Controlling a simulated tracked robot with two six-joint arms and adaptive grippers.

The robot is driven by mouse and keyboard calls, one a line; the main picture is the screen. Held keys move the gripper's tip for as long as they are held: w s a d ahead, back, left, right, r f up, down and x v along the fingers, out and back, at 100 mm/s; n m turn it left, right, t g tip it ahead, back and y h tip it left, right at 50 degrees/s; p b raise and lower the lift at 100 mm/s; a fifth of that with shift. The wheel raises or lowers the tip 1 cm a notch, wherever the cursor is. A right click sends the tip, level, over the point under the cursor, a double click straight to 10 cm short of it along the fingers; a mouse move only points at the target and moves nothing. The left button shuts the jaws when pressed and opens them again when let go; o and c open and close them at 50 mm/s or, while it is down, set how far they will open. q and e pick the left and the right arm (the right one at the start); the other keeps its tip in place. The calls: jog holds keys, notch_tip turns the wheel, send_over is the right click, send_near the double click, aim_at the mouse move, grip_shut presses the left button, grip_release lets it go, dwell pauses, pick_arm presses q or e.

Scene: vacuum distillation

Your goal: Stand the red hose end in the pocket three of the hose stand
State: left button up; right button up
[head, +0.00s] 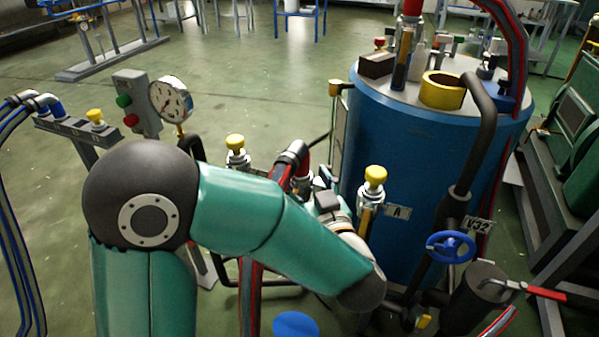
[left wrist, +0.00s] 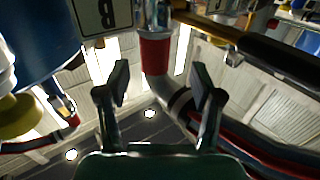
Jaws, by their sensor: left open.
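The red hose end (left wrist: 155,54), a metal fitting with a red band, shows in the left wrist view between and beyond my fingers. Its grey, red-striped hose (left wrist: 180,101) bends down to the right. In the head view this hose (head: 295,155) arches beside the blue vessel, partly hidden by my left arm. My left gripper (left wrist: 160,88) is open, with one finger on either side of the hose line; I cannot tell whether it touches. In the head view it is mostly hidden behind my own wrist. A grey rack (head: 68,126) with blue hoses at far left may be the hose stand; its pockets cannot be told apart.
A blue vessel (head: 400,150) with fittings on top stands right of the gripper. A pressure gauge (head: 170,98), a button box (head: 135,103) and a blue handwheel (head: 451,247) are near.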

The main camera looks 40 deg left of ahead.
aim_at(304, 167)
pick_arm(q)
jog(key=b+x, duration=0.1)
jog(key=x, duration=0.4)
jog(key=shift+w+d+f+b, duration=0.1)
jog(key=shift+w+b, duration=0.2)
jog(key=shift+b, duration=0.1)
jog(key=shift+w, duration=0.15)
grip_shut()
